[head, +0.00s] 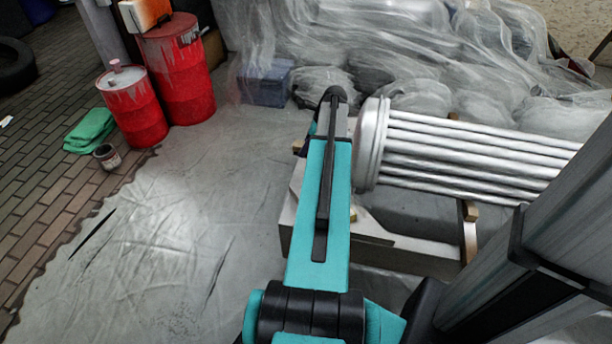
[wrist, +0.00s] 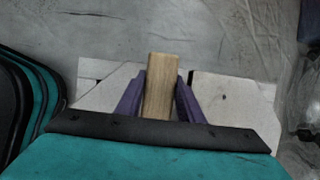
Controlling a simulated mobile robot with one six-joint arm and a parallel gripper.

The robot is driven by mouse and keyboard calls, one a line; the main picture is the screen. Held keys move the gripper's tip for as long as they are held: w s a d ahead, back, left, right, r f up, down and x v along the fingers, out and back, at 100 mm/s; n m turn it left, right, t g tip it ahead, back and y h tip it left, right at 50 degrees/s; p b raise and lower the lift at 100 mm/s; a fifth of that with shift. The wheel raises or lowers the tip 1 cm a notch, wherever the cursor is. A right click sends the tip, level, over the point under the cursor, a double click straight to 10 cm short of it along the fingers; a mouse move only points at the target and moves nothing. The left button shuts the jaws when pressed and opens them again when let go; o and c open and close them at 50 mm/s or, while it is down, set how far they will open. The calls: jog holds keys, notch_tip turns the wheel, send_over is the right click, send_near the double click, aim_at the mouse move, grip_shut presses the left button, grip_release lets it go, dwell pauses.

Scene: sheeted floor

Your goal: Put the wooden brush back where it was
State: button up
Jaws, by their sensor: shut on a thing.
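The wooden brush (wrist: 162,86) shows in the wrist view as a pale wood block between the two purple fingers of my gripper (wrist: 161,98). My gripper is shut on it. Below the brush in the wrist view is a pale block-like surface (wrist: 232,98) with a dark seam. I cannot tell whether the brush touches it. In the head view my teal arm hides the brush and nearly all of my gripper, which is by the left end of the pale block (head: 290,215).
A silver fluted column (head: 470,150) lies on wooden supports right of my arm. Red drums (head: 180,75) and (head: 135,105), a small can (head: 107,156) and a green cloth (head: 90,130) stand at the left. A blue crate (head: 265,83) and plastic sheeting are behind. The sheeted floor front left is clear.

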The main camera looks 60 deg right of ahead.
jog(key=shift+f+b, duration=0.65)
jog(key=shift+f, duration=1.85)
jog(key=shift+f+b, duration=0.7)
jog(key=shift+f, duration=1.75)
jog(key=shift+f, duration=0.15)
jog(key=o, duration=1.1)
jog(key=p+v, duration=0.3)
jog(key=v, duration=0.9)
